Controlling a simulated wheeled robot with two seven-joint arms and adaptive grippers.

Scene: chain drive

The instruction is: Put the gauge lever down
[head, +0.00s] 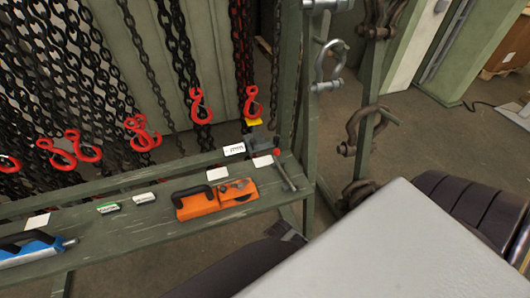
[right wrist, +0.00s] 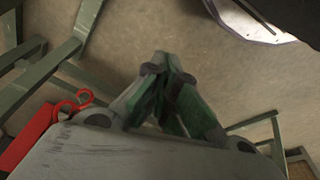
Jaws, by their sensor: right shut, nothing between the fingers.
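An orange tool (head: 216,200) with a black handle and small grey metal parts on top lies on the green wooden shelf (head: 150,228) in the head view. To its right, a dark grey and red tool with a metal rod (head: 284,174) lies at the shelf's right end. I cannot tell for certain which part is the gauge lever. My right gripper (right wrist: 165,64) is shut and empty in the right wrist view, above the floor. It is hidden in the head view. I cannot make out my left gripper.
A blue tool (head: 32,250) lies at the shelf's left. Small labels (head: 108,208) stand along the shelf. Black chains with red hooks (head: 200,106) hang behind it. Shackles (head: 328,66) hang on green posts at the right. A red object (right wrist: 32,132) shows in the right wrist view.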

